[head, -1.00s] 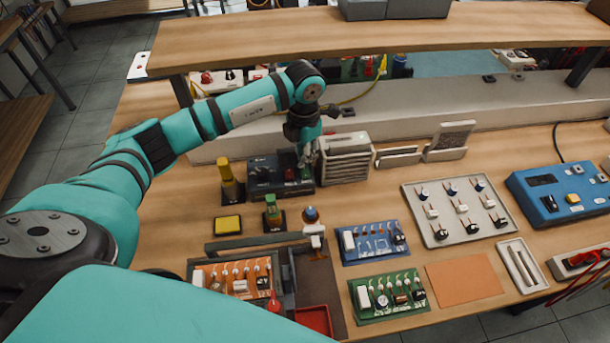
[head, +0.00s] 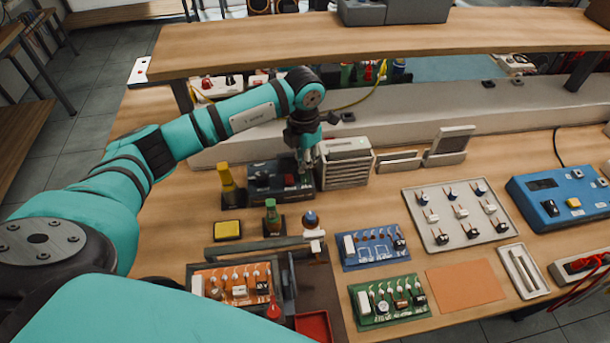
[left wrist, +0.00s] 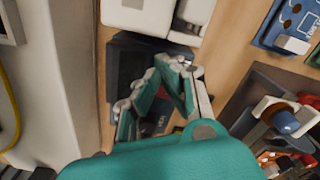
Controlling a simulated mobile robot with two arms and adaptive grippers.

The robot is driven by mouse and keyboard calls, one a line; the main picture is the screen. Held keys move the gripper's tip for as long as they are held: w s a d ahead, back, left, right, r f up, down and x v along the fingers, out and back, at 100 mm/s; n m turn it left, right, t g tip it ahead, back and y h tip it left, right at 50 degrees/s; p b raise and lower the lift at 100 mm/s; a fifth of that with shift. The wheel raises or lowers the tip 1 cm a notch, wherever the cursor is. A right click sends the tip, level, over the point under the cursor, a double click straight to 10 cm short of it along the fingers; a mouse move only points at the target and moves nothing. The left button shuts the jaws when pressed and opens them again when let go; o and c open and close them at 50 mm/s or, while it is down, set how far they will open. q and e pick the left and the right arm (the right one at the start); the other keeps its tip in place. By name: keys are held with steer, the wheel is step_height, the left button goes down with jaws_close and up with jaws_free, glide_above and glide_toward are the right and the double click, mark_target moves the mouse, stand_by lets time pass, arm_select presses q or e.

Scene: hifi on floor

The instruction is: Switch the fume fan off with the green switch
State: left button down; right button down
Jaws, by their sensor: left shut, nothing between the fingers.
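A slatted light grey box (head: 345,163), which looks like the fume fan, stands on the bench below the shelf. A dark box (head: 262,182) with small knobs on top stands just left of it. My left gripper (head: 305,170) is shut and empty, pointing down over the dark box's right end, beside the grey box. In the left wrist view its fingers (left wrist: 160,88) are over the dark box (left wrist: 124,68), with the pale box (left wrist: 140,14) beyond. I cannot make out the green switch; the fingers cover part of the dark box. Contact cannot be told. My right gripper is not in view.
A yellow-topped bottle (head: 228,182), a green bottle (head: 272,213) and a yellow sponge pad (head: 227,228) stand close in front and to the left. Circuit boards, including a blue one (head: 372,246), lie nearer. The shelf (head: 400,30) overhangs behind.

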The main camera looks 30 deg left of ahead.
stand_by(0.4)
arm_select(q)
steer(key=shift+f+b, duration=0.4)
steer(key=shift+f, duration=0.1)
steer(key=shift+s+f+b, duration=0.1)
steer(key=shift+f+b, duration=0.6)
steer(key=shift+f, duration=0.1)
stand_by(0.5)
steer(key=shift+r+p, duration=0.6)
steer(key=shift+r, duration=0.2)
steer(key=shift+r+p, duration=1.55)
steer(key=shift+r, duration=1.2)
